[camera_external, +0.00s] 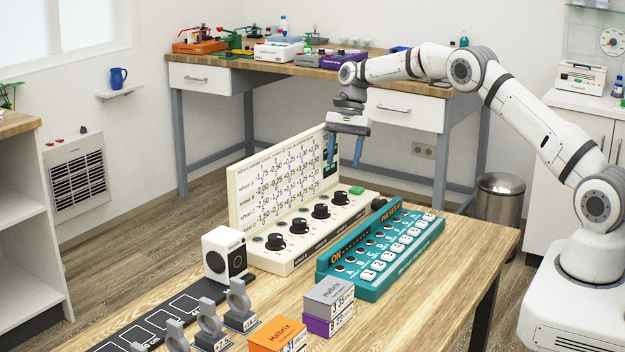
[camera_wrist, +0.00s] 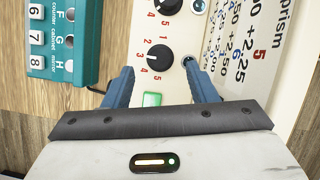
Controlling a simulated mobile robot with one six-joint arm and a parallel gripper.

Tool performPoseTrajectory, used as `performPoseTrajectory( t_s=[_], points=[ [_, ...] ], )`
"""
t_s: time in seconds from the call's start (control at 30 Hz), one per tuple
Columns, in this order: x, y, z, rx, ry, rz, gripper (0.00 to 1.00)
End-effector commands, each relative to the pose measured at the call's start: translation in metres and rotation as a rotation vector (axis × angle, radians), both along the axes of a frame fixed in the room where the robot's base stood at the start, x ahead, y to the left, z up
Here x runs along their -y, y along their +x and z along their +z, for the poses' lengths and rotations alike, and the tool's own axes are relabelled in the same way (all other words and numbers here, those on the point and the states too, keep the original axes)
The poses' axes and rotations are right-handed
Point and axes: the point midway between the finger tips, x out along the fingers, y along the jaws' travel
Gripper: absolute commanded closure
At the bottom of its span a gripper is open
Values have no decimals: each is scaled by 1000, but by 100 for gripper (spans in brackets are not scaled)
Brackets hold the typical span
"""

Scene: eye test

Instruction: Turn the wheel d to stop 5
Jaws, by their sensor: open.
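A cream panel (camera_external: 300,256) on the table carries a row of black wheels under an upright number chart (camera_external: 262,185). The wheel at the right end of the row (camera_external: 340,198), beside a green button (camera_external: 356,190), shows in the wrist view (camera_wrist: 159,55) with red numbers around it. Its white mark seems to point at 3. I cannot read which wheel is labelled d. My gripper (camera_external: 345,161) hangs above this end of the panel with blue fingers apart and empty. In the wrist view the fingers (camera_wrist: 157,72) lie either side of the line to that wheel, not touching it.
A teal switch box (camera_external: 385,256) stands close in front of the panel. A white box with a black dial (camera_external: 224,254), grey ring pieces (camera_external: 239,300) and small boxes (camera_external: 329,298) stand nearer the camera. The air around my gripper is clear.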

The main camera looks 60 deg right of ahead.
Motion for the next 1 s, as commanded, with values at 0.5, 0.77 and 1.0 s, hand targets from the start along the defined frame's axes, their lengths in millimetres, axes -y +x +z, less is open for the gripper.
performPoseTrajectory(
  t_s=[0.5,0.77,1.0],
  points=[
    [0,0,15,-1,-3,2,48],
    [-10,-9,-3,52,-217,81,48],
    [-29,-25,-14,238,-573,343,48]
  ],
)
